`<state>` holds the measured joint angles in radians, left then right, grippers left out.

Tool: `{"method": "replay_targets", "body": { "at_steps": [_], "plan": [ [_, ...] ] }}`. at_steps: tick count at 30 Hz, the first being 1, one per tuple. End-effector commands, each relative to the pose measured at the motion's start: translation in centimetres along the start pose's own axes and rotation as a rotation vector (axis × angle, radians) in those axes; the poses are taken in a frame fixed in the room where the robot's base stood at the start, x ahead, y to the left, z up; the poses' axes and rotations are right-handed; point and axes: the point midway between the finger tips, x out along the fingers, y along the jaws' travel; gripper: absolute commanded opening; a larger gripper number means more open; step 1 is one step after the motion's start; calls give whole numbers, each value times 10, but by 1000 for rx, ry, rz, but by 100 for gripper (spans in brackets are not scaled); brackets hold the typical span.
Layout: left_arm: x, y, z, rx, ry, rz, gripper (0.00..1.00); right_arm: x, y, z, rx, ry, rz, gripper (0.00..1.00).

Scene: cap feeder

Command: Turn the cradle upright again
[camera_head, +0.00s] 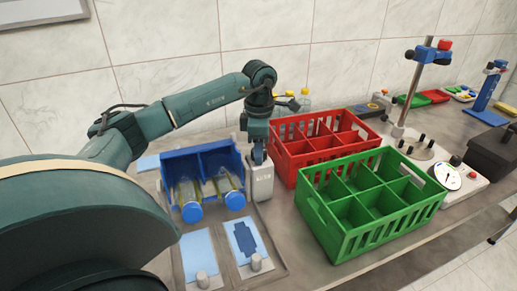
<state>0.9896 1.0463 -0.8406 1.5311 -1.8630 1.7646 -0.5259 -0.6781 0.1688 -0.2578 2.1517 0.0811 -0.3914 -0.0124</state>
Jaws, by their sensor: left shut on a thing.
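The blue cradle (183,165) stands on the tray at the left of the table. It is tipped toward me, with its open side facing the front. Two clear bottles with blue caps (192,212) lie in its two bays, caps toward me. My left gripper (258,157) points down at the cradle's right end, just above a pale grey block (262,183). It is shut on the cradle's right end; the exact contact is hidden. My right gripper is not in view.
A red crate (290,151) and a green crate (345,241) stand close to the right. Light blue mats (196,249) with small grey pegs lie in front of the cradle. Yellow-capped bottles (305,98) stand behind the red crate. A metal stand (409,100) is farther right.

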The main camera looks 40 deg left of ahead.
Motion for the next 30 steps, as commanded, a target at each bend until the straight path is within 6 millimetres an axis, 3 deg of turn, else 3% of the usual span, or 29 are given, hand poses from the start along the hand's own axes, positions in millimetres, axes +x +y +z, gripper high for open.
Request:
{"method": "replay_targets", "body": {
  "at_steps": [3,7,21,30],
  "plan": [
    [0,0,0,0,0,0,16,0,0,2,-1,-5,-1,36],
    [-1,0,0,-35,0,0,16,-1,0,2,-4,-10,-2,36],
    [-3,0,0,-745,1,-1,16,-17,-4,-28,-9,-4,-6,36],
    [0,0,0,-852,-1,0,16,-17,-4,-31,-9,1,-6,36]
  ]
}}
